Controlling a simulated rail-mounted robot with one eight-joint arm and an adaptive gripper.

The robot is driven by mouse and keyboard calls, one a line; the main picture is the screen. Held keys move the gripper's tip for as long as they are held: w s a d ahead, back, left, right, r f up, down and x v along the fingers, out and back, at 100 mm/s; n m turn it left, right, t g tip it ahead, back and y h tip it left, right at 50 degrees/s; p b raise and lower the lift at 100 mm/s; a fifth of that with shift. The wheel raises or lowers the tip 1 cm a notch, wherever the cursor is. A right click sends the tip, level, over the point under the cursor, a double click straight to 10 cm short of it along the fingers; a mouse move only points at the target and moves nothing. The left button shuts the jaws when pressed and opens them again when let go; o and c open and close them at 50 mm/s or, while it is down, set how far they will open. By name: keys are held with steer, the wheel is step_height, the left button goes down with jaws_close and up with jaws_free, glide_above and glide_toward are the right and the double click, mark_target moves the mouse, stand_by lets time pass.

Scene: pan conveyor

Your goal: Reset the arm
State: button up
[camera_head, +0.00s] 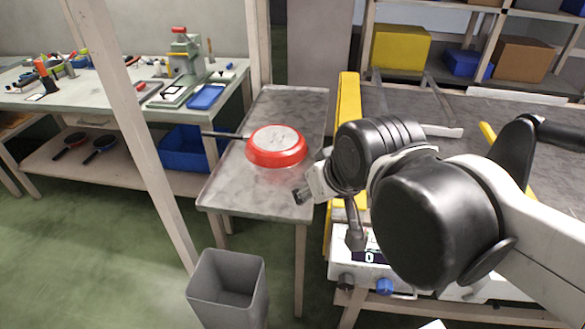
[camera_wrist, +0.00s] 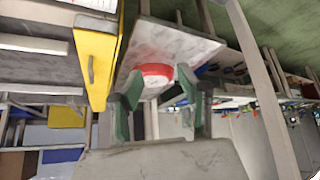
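My gripper (camera_head: 304,194) is at the right edge of the grey metal table (camera_head: 240,192), to the right of and nearer than the red pan (camera_head: 276,146). In the wrist view my gripper (camera_wrist: 156,84) shows two green-padded fingers spread apart with nothing held between them. The pan lies upside down on the table, its pale base up and its dark handle pointing left. It shows beyond the fingers in the wrist view (camera_wrist: 152,72), apart from them. My arm reaches in from the right and hides part of the conveyor.
A conveyor (camera_head: 455,105) with a yellow side rail (camera_head: 348,100) runs right of the table. A control box (camera_head: 360,268) with a blue knob sits at its front. A grey bin (camera_head: 228,285) stands on the floor before the table. A cluttered workbench (camera_head: 120,88) is at left.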

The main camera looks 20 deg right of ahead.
steer(key=shift+s+f, duration=0.6)
steer(key=shift+s, duration=0.2)
steer(key=shift+r, duration=0.1)
steer(key=shift+r+p, duration=0.75)
steer(key=shift+p, duration=0.05)
